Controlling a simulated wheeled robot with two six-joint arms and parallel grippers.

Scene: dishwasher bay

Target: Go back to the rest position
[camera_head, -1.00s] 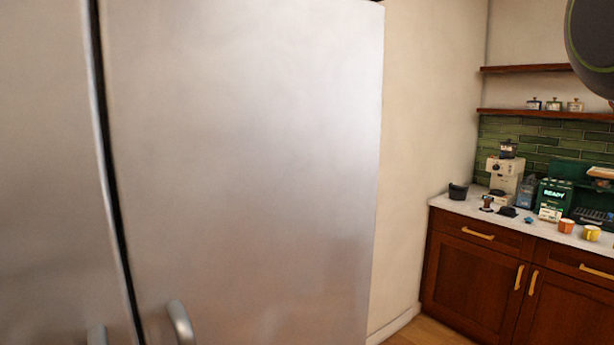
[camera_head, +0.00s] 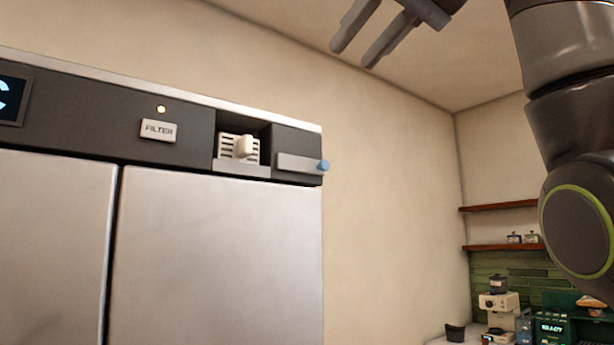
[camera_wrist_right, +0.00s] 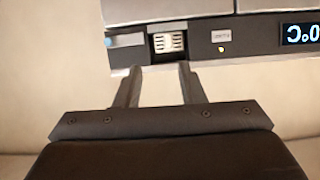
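My right gripper (camera_head: 354,54) is at the top of the head view, raised high in front of the wall and ceiling. Its two fingers are apart with nothing between them. In the right wrist view the right gripper (camera_wrist_right: 159,68) also shows open and empty, its fingers pointing toward the top panel of the steel cabinet. My right arm (camera_head: 572,115) comes down the right side of the head view. My left gripper is not in view.
A two-door steel cabinet (camera_head: 215,245) fills the left. Its dark top panel (camera_head: 75,112) has a FILTER button (camera_head: 158,130), a slotted recess (camera_head: 240,148) and a blue-tipped lever (camera_head: 300,165). Wooden shelves (camera_head: 500,206) and a coffee machine (camera_head: 499,308) stand far right.

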